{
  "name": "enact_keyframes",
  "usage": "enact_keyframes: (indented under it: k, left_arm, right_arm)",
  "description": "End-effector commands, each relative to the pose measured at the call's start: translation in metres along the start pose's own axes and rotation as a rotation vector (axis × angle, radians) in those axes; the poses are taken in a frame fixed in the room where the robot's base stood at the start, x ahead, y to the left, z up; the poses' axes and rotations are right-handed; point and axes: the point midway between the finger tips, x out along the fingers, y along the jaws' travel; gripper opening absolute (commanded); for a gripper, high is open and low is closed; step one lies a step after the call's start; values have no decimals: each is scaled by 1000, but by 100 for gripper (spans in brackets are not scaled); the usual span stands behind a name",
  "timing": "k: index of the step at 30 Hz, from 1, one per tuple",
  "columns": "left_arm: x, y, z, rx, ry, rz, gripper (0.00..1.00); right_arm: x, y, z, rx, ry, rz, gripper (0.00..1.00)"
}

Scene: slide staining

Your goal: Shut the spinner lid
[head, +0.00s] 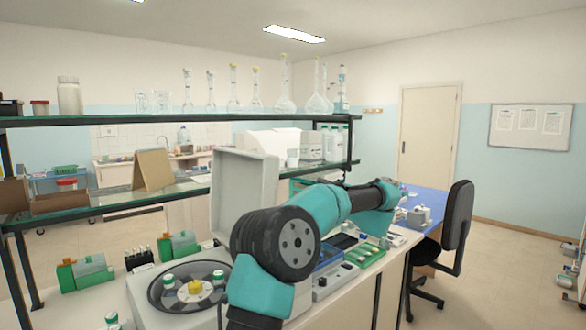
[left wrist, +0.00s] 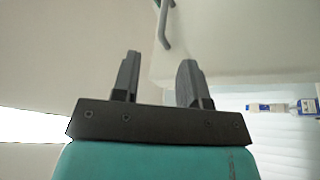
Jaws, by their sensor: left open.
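The spinner (head: 150,310) is a pale box on the bench at lower left in the head view. Its lid (head: 243,190) stands upright at the back, open. Inside the dark round bowl is a rotor with a yellow hub (head: 195,286) and white tubes with green parts. My left gripper (left wrist: 160,60) shows in the left wrist view with its fingers apart and nothing between them. A pale surface with a grey handle-like bar lies beyond the fingers; I cannot tell what it belongs to. In the head view, one of my arms covers the spinner's right side; no fingers are clear there.
Green racks (head: 85,273) and a black tube rack (head: 139,258) stand left of the spinner. A blue tray (head: 328,257) and a green tray (head: 365,255) lie to its right, near my arm. A glassware shelf (head: 120,119) runs behind. A black chair (head: 457,215) stands at right.

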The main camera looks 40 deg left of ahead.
Motion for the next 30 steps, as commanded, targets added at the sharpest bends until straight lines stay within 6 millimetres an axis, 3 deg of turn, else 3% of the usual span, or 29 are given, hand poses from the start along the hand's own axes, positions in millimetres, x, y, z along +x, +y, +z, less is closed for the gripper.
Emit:
enact_keyframes:
  k: [1,4,17,23,30]
  left_arm:
    - [6,-1,-12,-13,23,-45,40]
    - [10,-2,-22,-20,45,-87,40]
    - [14,-3,-22,-20,46,-88,40]
    - [35,-5,-23,-21,47,-89,40]
    - [74,-9,-25,-21,48,-88,40]
  right_arm:
    - [0,0,0,0,0,0,60]
    - [0,0,0,-1,0,0,60]
    - [0,0,0,-1,0,0,60]
    - [0,0,0,0,0,0,60]
    - [0,0,0,0,0,0,60]
